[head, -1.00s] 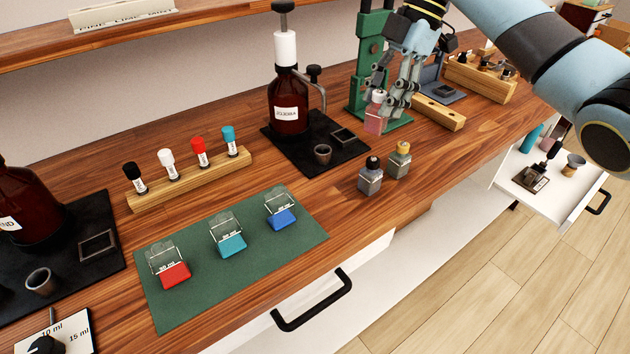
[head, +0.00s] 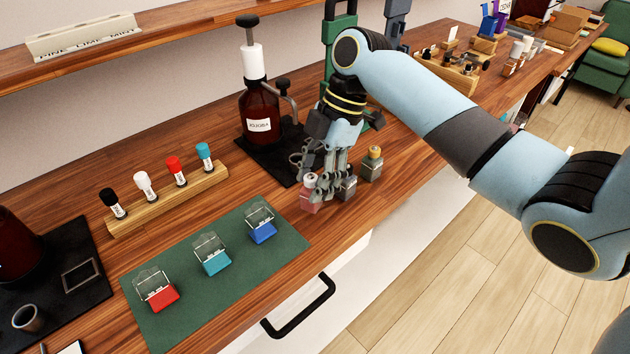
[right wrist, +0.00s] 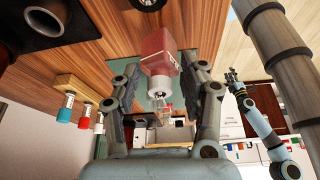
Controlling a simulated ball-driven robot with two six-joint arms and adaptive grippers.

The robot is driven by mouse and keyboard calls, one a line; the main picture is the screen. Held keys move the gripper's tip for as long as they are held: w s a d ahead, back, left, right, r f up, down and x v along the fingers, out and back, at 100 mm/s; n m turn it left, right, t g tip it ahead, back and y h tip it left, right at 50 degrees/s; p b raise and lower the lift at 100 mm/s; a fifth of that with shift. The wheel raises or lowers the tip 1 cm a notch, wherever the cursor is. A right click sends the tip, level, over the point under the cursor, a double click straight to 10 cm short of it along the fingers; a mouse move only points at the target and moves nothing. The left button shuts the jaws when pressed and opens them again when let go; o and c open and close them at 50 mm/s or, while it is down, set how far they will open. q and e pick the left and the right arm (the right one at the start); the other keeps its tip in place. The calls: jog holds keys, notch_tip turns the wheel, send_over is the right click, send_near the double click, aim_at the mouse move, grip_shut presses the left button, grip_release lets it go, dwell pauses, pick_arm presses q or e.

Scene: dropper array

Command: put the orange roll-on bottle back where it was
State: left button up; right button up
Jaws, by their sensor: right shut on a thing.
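My right gripper (head: 325,183) is shut on a pinkish-red square glass bottle with a pale top (head: 309,199). It holds the bottle upright at or just above the wood bench, in front of the green mat's right end; I cannot tell if it touches. In the right wrist view the bottle (right wrist: 160,52) sits between the fingers. A grey bottle (head: 347,188) stands close beside it, partly hidden by my fingers.
The green mat (head: 190,315) carries red, teal and blue clear-lidded holders. A wooden rack (head: 170,200) holds several capped vials. A brown pump bottle (head: 259,118) stands on a black mat behind my gripper. The bench's front edge is near, above a drawer handle (head: 300,308).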

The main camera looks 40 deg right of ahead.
notch_tip(320, 180, down, 2)
jog(key=shift+f, duration=0.15)
jog(key=o, duration=1.3)
pick_arm(q)
jog(key=shift+s, duration=0.65)
jog(key=shift+r, duration=0.1)
jog(key=shift+w+f+b, duration=0.1)
jog(key=shift+f+b, duration=0.6)
jog(key=shift+f, duration=0.05)
pick_arm(e)
jog(key=v, duration=1.2)
